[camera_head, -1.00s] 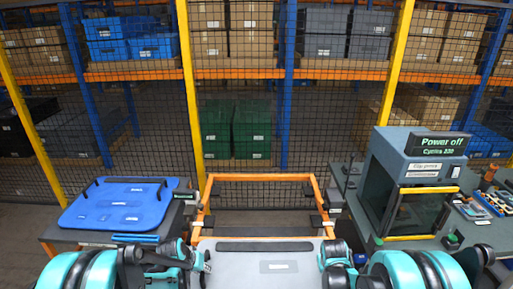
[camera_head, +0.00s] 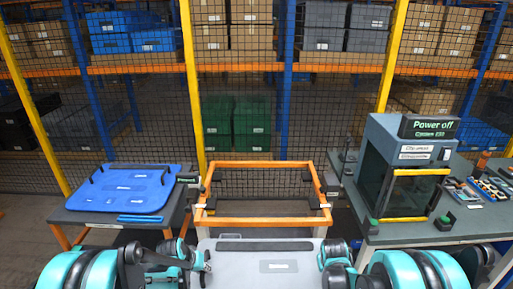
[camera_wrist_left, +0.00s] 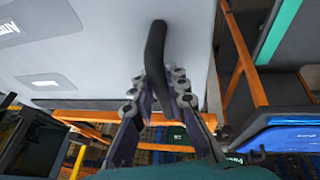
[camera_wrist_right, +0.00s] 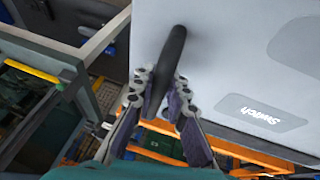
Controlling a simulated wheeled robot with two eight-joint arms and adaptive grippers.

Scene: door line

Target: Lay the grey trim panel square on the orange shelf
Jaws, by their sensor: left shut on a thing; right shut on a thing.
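The grey trim panel (camera_head: 230,262) is held flat in front of my body, low in the head view, with a dark strip along its far edge. My left gripper (camera_head: 205,260) is shut on its black handle at the left side, which shows in the left wrist view (camera_wrist_left: 155,50). My right gripper (camera_head: 323,258) is shut on the other black handle, seen in the right wrist view (camera_wrist_right: 171,50). The orange shelf (camera_head: 262,221) is an open rectangular frame with dark corner pads, just beyond the panel.
A table (camera_head: 75,214) with a blue panel (camera_head: 130,186) stands left of the shelf. A bench (camera_head: 450,235) with a glass-fronted machine (camera_head: 385,150) stands to the right. A mesh fence with yellow posts (camera_head: 190,80) closes off the back.

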